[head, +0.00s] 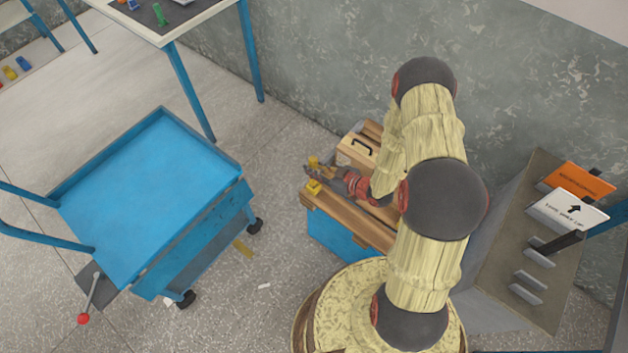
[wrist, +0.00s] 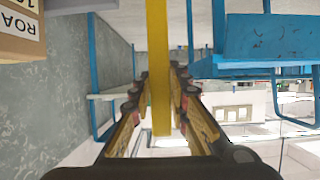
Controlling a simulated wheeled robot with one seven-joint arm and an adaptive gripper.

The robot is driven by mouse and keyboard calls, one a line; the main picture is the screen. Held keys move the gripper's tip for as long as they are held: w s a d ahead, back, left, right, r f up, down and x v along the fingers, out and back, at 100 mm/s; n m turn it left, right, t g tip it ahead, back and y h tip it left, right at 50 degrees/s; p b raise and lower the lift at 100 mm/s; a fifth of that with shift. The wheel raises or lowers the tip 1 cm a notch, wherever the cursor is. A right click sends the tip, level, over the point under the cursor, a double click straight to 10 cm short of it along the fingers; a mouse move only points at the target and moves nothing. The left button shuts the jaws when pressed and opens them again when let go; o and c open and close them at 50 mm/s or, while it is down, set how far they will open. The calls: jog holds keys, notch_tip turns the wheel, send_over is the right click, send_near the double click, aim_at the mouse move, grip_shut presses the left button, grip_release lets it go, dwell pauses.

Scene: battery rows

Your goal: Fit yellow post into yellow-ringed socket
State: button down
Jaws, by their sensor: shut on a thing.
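My gripper (head: 324,172) is low over the left end of a wooden-topped blue box (head: 335,238), near the wall. It is shut on a yellow post (wrist: 157,60). In the wrist view the post runs from the top edge down between the fingers, and its other end is out of frame. In the head view a small yellow piece (head: 313,162) shows at the fingertips, probably the post's end. A second yellow piece (head: 315,187) sits just below the gripper at the box top, perhaps the yellow-ringed socket. I cannot tell whether the post touches it.
A wooden case with a black handle (head: 360,147) stands close behind my gripper. A table (head: 200,28) holds small coloured pieces. A grey slotted stand (head: 520,255) with orange and white cards is at right.

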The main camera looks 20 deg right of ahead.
jog(key=shift+s+a+f+b, duration=0.15)
jog(key=shift+f+b, duration=0.3)
jog(key=shift+f, duration=0.9)
jog(key=shift+s+d+f+b, duration=0.1)
jog(key=shift+f+b, duration=0.35)
jog(key=shift+f, duration=0.85)
jog(key=c, duration=2.1)
grip_release()
jog(key=shift+f, duration=0.1)
jog(key=o, duration=0.4)
jog(key=shift+w+r, duration=0.15)
jog(key=shift+r, duration=0.05)
jog(key=shift+r, duration=0.15)
